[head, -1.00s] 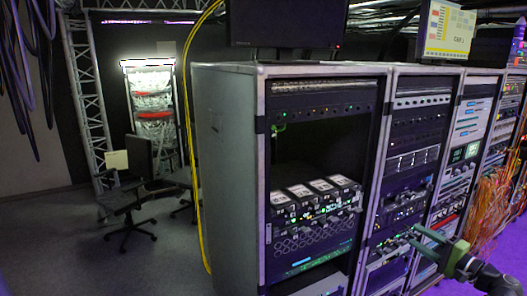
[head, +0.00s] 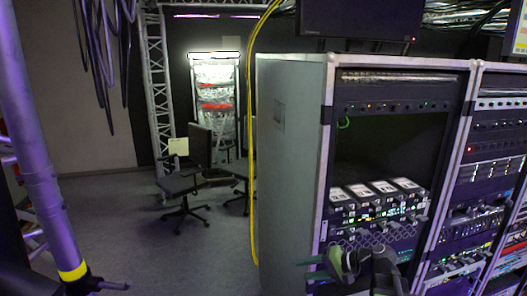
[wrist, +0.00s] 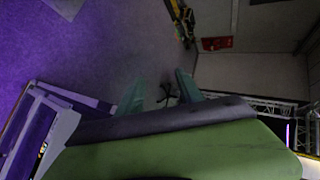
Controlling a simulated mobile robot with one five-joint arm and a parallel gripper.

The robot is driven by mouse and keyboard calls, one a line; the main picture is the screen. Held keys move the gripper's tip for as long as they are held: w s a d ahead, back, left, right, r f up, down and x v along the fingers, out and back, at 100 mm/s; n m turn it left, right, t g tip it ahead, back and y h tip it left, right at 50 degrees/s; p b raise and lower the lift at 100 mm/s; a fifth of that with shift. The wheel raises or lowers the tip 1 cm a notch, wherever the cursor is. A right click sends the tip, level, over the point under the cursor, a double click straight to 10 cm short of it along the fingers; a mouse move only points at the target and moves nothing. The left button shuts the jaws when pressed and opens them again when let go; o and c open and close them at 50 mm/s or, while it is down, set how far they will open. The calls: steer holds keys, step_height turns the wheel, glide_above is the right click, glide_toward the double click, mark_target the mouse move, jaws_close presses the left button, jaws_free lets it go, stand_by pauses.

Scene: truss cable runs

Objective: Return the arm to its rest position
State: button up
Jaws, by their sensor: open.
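My gripper (head: 306,269) shows low in the head view, right of the middle, in front of the lower part of the near equipment rack (head: 290,170). Its two green fingers point left and stand apart, with nothing visible between them. In the wrist view the gripper (wrist: 160,88) also shows its green fingers spread, with grey floor and a dark chair base behind the gap. My dark arm enters from the bottom edge of the head view, and its lower part is out of frame.
A purple-lit pole (head: 38,150) with a yellow band stands at the left. Office chairs (head: 180,180) stand on the open grey floor (head: 130,240). A yellow cable (head: 251,150) hangs beside the rack. A lit cabinet (head: 215,100) is at the back.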

steer(key=s+a+f+n+g+h, duration=0.4)
steer(key=s+a+f+h, duration=0.3)
steer(key=f, duration=0.4)
steer(key=s+d+f+h, duration=0.1)
steer(key=d+h, duration=0.1)
steer(key=d, duration=0.2)
steer(key=s+d+g+h, duration=0.1)
steer(key=d, duration=0.4)
steer(key=shift+s+f+h+b, duration=0.3)
steer(key=shift+f+h+b, duration=0.05)
steer(key=shift+f+h, duration=0.05)
steer(key=shift+a, duration=0.1)
